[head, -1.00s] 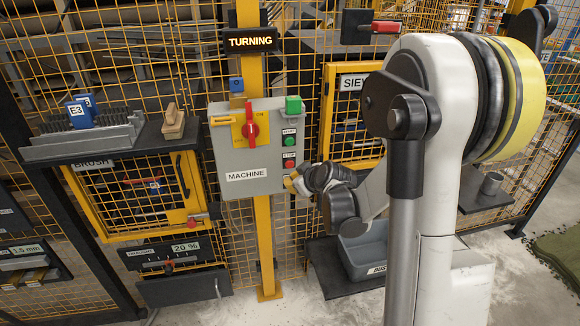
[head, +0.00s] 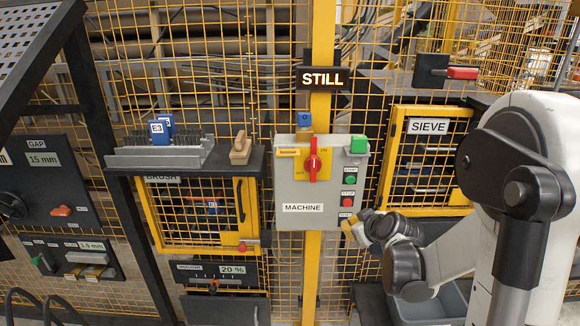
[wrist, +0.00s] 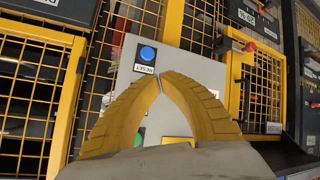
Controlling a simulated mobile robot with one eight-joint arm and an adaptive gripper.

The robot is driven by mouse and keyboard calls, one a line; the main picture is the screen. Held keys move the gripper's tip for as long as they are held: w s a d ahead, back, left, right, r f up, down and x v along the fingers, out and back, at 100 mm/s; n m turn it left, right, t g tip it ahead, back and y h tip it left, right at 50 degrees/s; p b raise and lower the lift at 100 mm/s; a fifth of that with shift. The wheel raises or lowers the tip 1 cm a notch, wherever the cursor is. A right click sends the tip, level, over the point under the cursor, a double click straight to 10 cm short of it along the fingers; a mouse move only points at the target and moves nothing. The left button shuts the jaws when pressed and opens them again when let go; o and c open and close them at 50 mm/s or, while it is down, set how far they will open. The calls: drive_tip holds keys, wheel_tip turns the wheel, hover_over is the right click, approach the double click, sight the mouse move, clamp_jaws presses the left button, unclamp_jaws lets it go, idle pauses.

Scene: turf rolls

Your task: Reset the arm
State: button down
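The grey MACHINE box (head: 302,190) hangs on a yellow post. It carries a red rotary switch (head: 313,163), a green START button (head: 349,180), a red STOP button (head: 348,201) and a RESET label (head: 345,214). My gripper (head: 350,226) is at the box's lower right corner and covers the spot below that label. In the wrist view, my gripper (wrist: 162,80) has its yellow fingertips together with nothing visible between them. A blue button (wrist: 147,55) with an upside-down RESET label (wrist: 143,69) shows just past the tips. I cannot tell whether they touch the box.
A lit sign (head: 323,78) reads STILL. A shelf (head: 190,160) with a brush block and a blue E3 tag is left of the box. A caged SIEVE door (head: 430,150) is to the right. A grey bin (head: 440,305) is below my arm. Yellow mesh fencing closes the back.

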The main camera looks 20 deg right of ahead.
drive_tip(key=s+a+r+m+g, duration=0.1)
drive_tip(key=s+a+r, duration=0.3)
drive_tip(key=s+a, duration=0.35)
drive_tip(key=s+a+r+m+g, duration=0.15)
drive_tip(key=s+a+r, duration=0.25)
drive_tip(key=s+a, duration=0.4)
drive_tip(key=s+a+m+g, duration=0.1)
drive_tip(key=s, duration=0.9)
drive_tip(key=shift+a, duration=0.25)
